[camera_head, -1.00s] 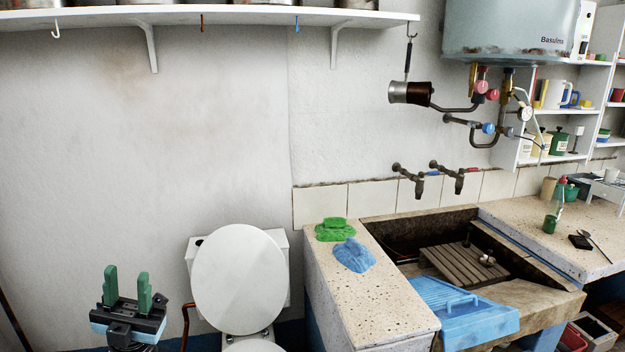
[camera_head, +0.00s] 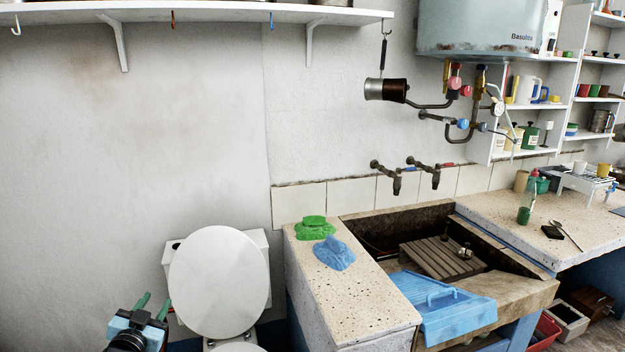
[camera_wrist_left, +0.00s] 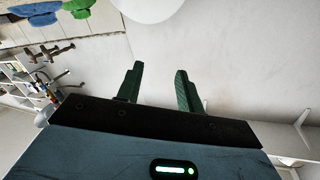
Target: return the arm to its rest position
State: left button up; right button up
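My left gripper (camera_head: 153,306) is at the lower left of the head view, in front of the toilet and left of its raised white lid (camera_head: 218,282). Its two green fingers are apart with nothing between them. The left wrist view also shows the open, empty fingers (camera_wrist_left: 157,84), with bare wall beyond them. My right gripper is not in either view.
A stone washtrough (camera_head: 350,300) stands right of the toilet. A green cloth (camera_head: 314,228) and a blue cloth (camera_head: 334,254) lie on its left ledge. A blue washboard (camera_head: 440,306) sits at its front. A shelf (camera_head: 200,14) with hooks runs above.

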pick_arm(q)
jog(key=s+d+f+g+h, duration=0.1)
jog(key=s+d+f+g, duration=0.25)
jog(key=s+f, duration=0.6)
jog(key=s+d+f+g, duration=0.2)
jog(key=s+d+f, duration=0.2)
jog(key=s+f, duration=0.5)
jog(key=s+d+f+g, duration=0.1)
jog(key=s+d+f, duration=0.1)
jog(key=s, duration=0.7)
jog(key=s+d+f+n+g+h, duration=0.1)
jog(key=s+d, duration=0.3)
jog(key=s, duration=0.5)
jog(key=s+d+f+g, duration=0.1)
jog(key=s+d+f, duration=0.2)
jog(key=s, duration=0.6)
jog(key=shift+s+d+n+h, duration=0.3)
jog(key=shift+s+n, duration=0.1)
